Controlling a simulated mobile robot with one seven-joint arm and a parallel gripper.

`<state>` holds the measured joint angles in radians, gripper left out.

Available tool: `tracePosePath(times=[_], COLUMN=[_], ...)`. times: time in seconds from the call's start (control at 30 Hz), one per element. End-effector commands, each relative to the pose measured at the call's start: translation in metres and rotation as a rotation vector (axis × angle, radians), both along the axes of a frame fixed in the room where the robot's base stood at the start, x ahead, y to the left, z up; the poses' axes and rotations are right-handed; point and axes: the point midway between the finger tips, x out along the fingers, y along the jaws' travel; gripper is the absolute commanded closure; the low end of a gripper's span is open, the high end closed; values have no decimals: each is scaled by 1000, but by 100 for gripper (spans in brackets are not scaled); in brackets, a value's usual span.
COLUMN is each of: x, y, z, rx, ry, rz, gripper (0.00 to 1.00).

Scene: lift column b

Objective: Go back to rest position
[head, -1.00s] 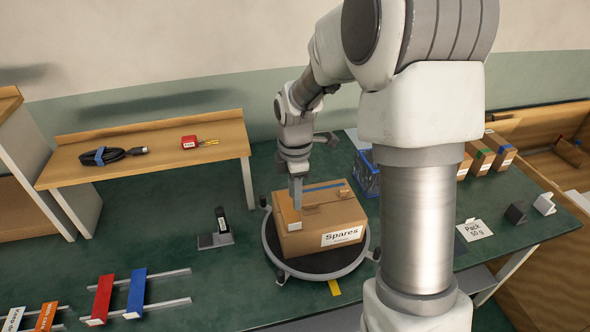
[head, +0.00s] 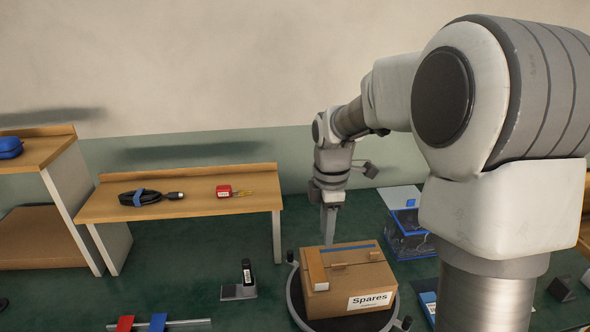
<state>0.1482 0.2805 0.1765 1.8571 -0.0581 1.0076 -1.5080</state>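My arm reaches out from the right side of the head view, over the green bench. My gripper (head: 328,233) points down above the back edge of the cardboard box marked Spares (head: 349,279). The fingers show edge-on as one narrow grey shape, so their gap cannot be told. I see nothing hanging from them. The Spares box sits on a round dark turntable (head: 298,312).
A blue-edged bin (head: 408,240) stands right of the box. A small black device (head: 246,275) stands left of it. The wall behind is bare.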

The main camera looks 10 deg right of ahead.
Motion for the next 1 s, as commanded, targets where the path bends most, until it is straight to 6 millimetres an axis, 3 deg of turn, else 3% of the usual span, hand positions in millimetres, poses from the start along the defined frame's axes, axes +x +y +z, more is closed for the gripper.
tracePosePath(times=[0.17,0.6,1.0], x=[-13,-98,-179], y=[0,0,-1], z=[19,87,106], rx=[-9,44,247], ry=[-38,-237,-367], rz=[-101,-713,-1269], gripper=[62,62,62])
